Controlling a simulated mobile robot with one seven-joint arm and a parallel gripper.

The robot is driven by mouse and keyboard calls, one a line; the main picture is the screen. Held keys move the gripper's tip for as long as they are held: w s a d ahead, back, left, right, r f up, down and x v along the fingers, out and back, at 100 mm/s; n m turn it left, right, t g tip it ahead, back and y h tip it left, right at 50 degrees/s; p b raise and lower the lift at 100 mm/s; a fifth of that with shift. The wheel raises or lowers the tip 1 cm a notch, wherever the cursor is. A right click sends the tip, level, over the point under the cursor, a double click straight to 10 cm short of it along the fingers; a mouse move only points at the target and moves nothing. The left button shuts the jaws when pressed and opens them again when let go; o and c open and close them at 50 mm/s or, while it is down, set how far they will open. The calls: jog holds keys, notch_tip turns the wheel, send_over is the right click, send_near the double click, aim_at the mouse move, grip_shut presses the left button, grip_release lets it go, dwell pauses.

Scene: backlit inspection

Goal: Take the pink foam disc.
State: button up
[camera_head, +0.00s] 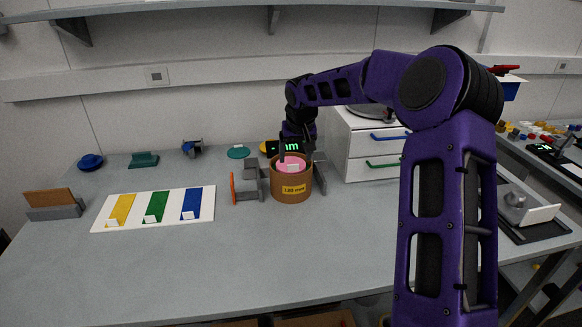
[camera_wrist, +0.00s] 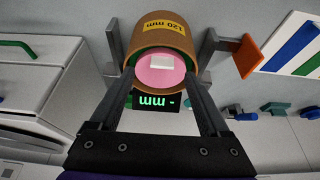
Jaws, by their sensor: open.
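The pink foam disc (camera_head: 290,161) sits in the open top of a brown cylinder (camera_head: 292,188) with a yellow label, standing on the grey table. The wrist view shows the disc (camera_wrist: 150,76) with a white block on its face and the cylinder's wall (camera_wrist: 160,33) around it; the label reads 120 mm. My gripper (camera_head: 292,147) is just above the cylinder in the head view. In the wrist view my gripper (camera_wrist: 160,79) is open, one finger on each side of the disc, with nothing held. Whether the fingertips touch the disc or cylinder is unclear.
Grey brackets flank the cylinder; the left one carries an orange plate (camera_head: 233,188). A green-lit display (camera_wrist: 157,101) is close by. White drawers (camera_head: 370,155) stand to the right. A white board (camera_head: 153,208) with yellow, green and blue stripes lies left. The table front is clear.

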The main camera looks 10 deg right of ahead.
aim_at(293, 172)
jog(key=x, duration=0.4)
jog(key=shift+w+a, duration=0.15)
jog(key=shift+w, duration=0.05)
jog(key=shift+c, duration=0.3)
jog(key=c, duration=1)
